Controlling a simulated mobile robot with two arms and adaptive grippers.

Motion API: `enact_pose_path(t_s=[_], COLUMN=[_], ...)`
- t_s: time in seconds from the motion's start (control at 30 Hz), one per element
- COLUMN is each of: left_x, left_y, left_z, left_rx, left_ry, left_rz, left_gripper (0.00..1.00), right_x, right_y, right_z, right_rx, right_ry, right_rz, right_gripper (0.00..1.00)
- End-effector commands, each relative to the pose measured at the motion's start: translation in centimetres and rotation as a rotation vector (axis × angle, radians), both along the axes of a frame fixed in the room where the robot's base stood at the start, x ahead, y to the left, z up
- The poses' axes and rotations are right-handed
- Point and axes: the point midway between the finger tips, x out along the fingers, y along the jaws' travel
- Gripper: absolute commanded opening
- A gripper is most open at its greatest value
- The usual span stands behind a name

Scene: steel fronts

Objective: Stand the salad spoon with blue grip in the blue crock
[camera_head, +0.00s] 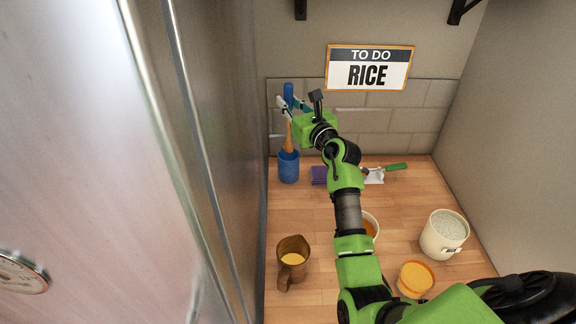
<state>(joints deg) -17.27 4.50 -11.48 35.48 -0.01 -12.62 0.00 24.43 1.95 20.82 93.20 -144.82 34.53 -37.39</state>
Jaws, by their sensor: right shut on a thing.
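The salad spoon (288,138) is upright, its blue grip at the top and its wooden part pointing down. My right gripper (289,106) is shut on it near the blue grip, close to the back wall. The blue crock (288,170) stands upright on the wooden counter at the back left, directly below the spoon in the picture. The spoon's lower end meets the crock's mouth in this view. I cannot tell how far inside it is. My left gripper is not in view.
A brown jug (291,262), an orange-topped bowl (415,278) and a white canister (444,234) stand on the counter (325,285). A purple block (319,175) and a green-handled tool (395,166) lie behind. A steel front (235,170) borders the left.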

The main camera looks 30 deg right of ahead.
Motion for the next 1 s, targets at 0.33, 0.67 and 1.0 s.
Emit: enact_pose_path(t_s=[0.33,0.67,1.0], left_x=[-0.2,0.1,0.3], left_y=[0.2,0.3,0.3], left_z=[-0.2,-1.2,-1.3], left_rx=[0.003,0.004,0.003], left_ry=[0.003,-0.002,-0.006], left_rz=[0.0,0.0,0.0], left_gripper=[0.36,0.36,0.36], right_x=[0.0,0.0,0.0], right_y=[0.0,0.0,0.0], right_z=[-5.2,-9.2,-10.0], right_rx=[-0.001,-0.002,0.0], right_ry=[0.005,0.003,-0.001], right_rz=[0.0,0.0,0.0], right_gripper=[0.0,0.0,0.0])
